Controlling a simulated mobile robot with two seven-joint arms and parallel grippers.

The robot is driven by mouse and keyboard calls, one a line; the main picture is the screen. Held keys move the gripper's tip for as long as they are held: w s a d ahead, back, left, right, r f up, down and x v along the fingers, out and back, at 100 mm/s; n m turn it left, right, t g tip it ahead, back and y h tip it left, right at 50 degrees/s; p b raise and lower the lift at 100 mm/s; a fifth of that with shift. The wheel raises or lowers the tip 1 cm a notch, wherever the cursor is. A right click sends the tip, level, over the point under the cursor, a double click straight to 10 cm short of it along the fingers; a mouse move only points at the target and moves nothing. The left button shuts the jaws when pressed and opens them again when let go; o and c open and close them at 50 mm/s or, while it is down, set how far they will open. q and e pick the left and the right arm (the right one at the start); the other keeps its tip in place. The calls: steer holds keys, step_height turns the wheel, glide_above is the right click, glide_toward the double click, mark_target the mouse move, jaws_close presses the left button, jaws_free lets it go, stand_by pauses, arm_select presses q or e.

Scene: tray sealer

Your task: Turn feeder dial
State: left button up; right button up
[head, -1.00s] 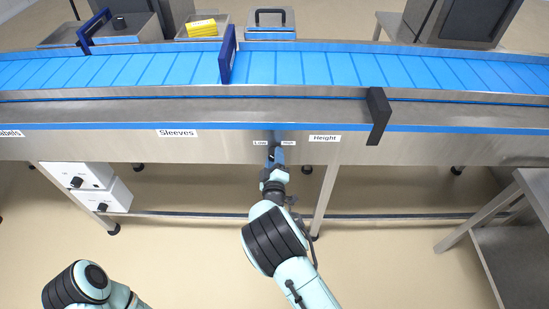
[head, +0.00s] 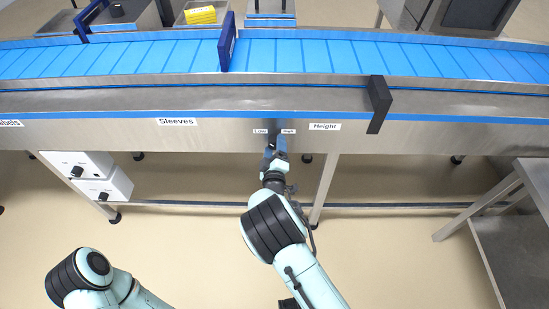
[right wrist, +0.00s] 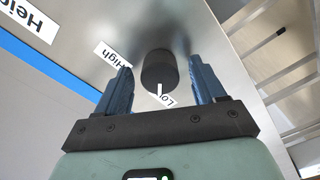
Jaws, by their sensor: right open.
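A black round dial (right wrist: 159,70) with a white pointer mark sits on the steel front panel between the "Low" and "High" labels, its mark on the side of "Low". The frames do not show whether this is the feeder dial. My right gripper (head: 275,150) is at the panel just below these labels in the head view. In the right wrist view its blue fingers (right wrist: 160,66) are open, one on each side of the dial, with gaps visible. My left arm shows at the lower left of the head view, its gripper out of frame.
Above the panel runs a blue conveyor (head: 300,57) with a dark blue guide (head: 227,43) and a black bracket (head: 379,103). White boxes (head: 85,165) with black knobs hang under the left side. A steel table (head: 510,225) stands at the right.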

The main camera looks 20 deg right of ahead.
steer(key=v, duration=1.3)
steer(key=s+d+f+m+g+y+p, duration=0.1)
steer(key=s+d+f+m+g+p, duration=0.2)
steer(key=s+f+g, duration=0.35)
steer(key=s+d+f+m+g+y+p, duration=0.1)
steer(key=s+d+f+m+g+p, duration=0.2)
steer(key=s+f, duration=0.65)
steer(key=s+a+f+m+g+y+p, duration=0.1)
steer(key=s+a+m+g+y, duration=0.2)
steer(key=s, duration=0.4)
steer(key=s+a+f+m+g+y+p, duration=0.2)
steer(key=s+a+m+g+y, duration=0.1)
steer(key=s+g, duration=0.3)
steer(key=shift+s+y, duration=0.4)
steer(key=shift+s, duration=0.4)
steer(key=c, duration=0.4)
steer(key=shift+d, duration=0.1)
steer(key=shift+c, duration=0.5)
